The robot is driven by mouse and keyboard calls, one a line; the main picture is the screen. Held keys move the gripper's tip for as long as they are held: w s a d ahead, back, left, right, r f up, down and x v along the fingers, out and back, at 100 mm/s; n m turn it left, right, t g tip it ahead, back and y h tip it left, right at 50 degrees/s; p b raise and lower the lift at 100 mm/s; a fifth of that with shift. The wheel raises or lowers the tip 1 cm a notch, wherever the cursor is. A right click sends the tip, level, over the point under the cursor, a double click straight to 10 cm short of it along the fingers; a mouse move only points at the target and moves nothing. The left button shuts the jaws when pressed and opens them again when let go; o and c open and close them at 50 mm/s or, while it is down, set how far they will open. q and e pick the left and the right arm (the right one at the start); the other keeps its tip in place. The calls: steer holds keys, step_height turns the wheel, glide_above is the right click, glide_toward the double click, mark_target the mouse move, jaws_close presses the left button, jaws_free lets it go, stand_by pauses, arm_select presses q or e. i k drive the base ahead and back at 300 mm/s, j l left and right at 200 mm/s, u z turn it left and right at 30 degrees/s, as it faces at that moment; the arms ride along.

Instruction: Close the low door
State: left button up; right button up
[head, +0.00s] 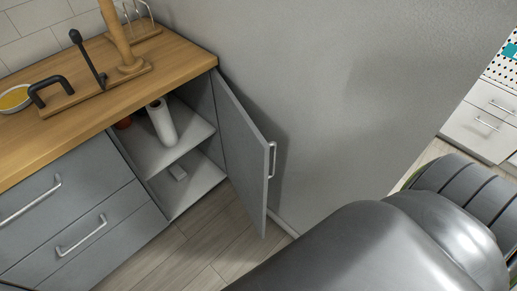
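The low door (240,150) is a grey cabinet door under the wooden counter. It stands wide open, hinged on the right side of the cabinet, with its free edge swung out toward me. A silver bar handle (272,160) sits near that free edge, on the side facing the wall. The open cabinet (193,140) shows a middle shelf with a white cylinder and a reddish item, and a small pale block below. A large dark grey arm part of mine fills the lower right. Neither gripper's fingers can be seen.
Closed drawers (80,232) with bar handles are left of the cabinet. The wooden counter (70,135) holds a board, a bowl (15,97) and black fittings. A grey wall (345,95) stands close behind the door. The floor (195,255) before the cabinet is clear.

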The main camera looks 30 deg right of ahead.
mark_target(247, 153)
steer(key=k+l+u, duration=0.1)
steer(key=l, duration=0.35)
steer(key=k+l, duration=0.1)
steer(key=l, duration=0.3)
steer(key=k+l+u, duration=0.15)
steer(key=l, duration=0.3)
steer(key=k+l, duration=0.15)
steer(key=l, duration=0.25)
steer(key=k+l+u, duration=0.15)
steer(key=l, duration=0.25)
